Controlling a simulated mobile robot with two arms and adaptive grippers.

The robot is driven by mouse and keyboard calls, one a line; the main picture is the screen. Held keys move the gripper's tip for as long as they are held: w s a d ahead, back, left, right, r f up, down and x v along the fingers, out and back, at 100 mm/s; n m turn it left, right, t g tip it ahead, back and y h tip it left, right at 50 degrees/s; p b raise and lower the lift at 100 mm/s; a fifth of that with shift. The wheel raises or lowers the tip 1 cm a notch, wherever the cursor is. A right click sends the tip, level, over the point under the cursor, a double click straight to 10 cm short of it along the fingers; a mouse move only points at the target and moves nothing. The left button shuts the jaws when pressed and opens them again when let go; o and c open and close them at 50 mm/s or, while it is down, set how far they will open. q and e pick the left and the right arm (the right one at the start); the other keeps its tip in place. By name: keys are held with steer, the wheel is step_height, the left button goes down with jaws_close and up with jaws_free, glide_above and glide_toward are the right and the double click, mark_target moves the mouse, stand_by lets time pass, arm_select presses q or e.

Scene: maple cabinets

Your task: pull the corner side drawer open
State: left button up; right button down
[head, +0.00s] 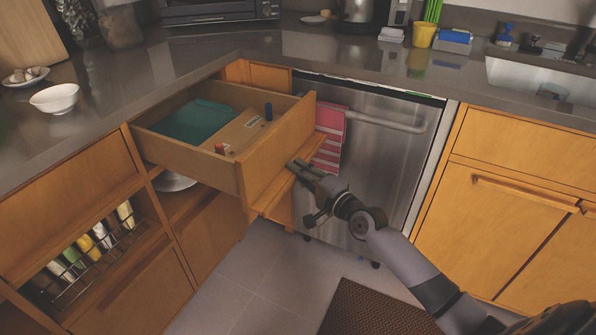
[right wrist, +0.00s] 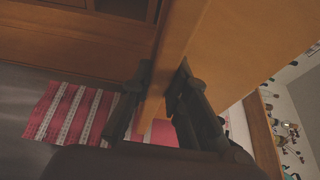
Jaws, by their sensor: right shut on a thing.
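The corner side drawer (head: 283,141) stands well out from the cabinet in the head view. Its wooden front faces right, with a long wooden ledge handle (head: 270,196) along its lower edge. Inside lie a teal flat item (head: 198,121), a wooden board (head: 238,131) and small orange and blue items. My right gripper (head: 299,171) is at the drawer's front, shut on the handle. In the right wrist view, the fingers (right wrist: 161,88) sit on both sides of a wooden edge. My left gripper is not in view.
A steel dishwasher (head: 375,150) with a red striped towel (head: 330,137) stands close right of the drawer. A white bowl (head: 55,98) sits on the counter at left. A brown mat (head: 372,312) lies on the floor; floor in front of the cabinets is clear.

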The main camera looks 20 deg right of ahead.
steer(key=shift+f, duration=0.1)
steer(key=c, duration=1.5)
jaws_free()
steer(key=shift+s, duration=0.1)
steer(key=v, duration=1.1)
steer(key=shift+s+d, duration=0.2)
steer(key=shift+s, duration=0.2)
